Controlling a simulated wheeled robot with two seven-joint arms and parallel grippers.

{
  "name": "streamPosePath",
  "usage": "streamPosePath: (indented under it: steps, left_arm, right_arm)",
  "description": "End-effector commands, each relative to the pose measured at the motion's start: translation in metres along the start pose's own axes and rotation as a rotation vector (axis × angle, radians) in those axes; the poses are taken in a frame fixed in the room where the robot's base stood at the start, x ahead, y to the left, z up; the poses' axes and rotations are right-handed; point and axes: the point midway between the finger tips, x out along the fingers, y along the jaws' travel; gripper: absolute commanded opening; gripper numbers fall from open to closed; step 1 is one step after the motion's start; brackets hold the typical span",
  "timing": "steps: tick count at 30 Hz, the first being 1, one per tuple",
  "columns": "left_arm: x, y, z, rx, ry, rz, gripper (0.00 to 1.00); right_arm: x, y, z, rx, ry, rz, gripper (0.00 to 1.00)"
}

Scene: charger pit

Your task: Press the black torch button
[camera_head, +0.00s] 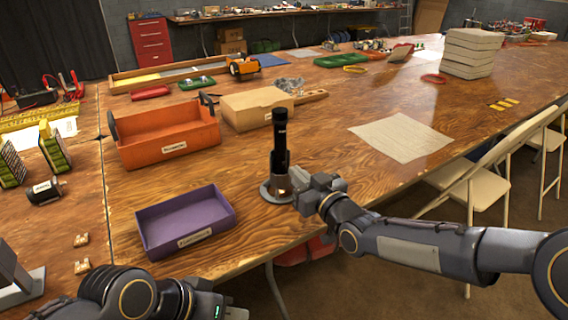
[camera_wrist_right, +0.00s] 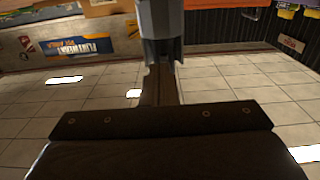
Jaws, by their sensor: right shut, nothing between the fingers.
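The black torch (camera_head: 281,143) stands upright in a round metallic base (camera_head: 268,194) near the table's front edge in the head view. Its button cannot be made out. My right gripper (camera_head: 299,187) is shut and empty, just right of the torch's lower end. Whether it touches the torch or base cannot be told. My left arm comes in at the bottom left. The right wrist view does not clearly show the torch.
A purple tray (camera_head: 149,231) lies left of the torch, with an orange toolbox (camera_head: 190,144) behind it. A tan box (camera_head: 244,116) stands behind the torch. A paper sheet (camera_head: 405,137) lies to the right, and a folding chair (camera_head: 492,181) stands by the table edge.

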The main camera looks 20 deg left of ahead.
Motion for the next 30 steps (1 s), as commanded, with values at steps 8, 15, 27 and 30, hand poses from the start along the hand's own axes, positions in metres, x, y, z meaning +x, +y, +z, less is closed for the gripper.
streamPosePath:
  steps: [8, 15, 27, 30]
  left_arm:
    - [0.001, 0.0, 0.0, 0.0, 0.0, 0.0, 0.36]
    - [0.001, -0.001, 0.001, 0.0, 0.0, 0.0, 0.36]
    - [0.002, -0.001, 0.001, 0.0, 0.0, 0.0, 0.36]
    - [0.002, -0.001, 0.001, 0.0, 0.0, 0.0, 0.36]
  right_arm:
    - [0.006, 0.0, 0.0, 0.0, 0.0, -0.001, 0.0]
    - [0.011, 0.0, 0.0, 0.0, 0.0, -0.001, 0.0]
    - [0.019, -0.001, 0.0, 0.0, 0.0, -0.001, 0.0]
    - [0.021, -0.001, 0.0, 0.0, 0.0, -0.001, 0.0]
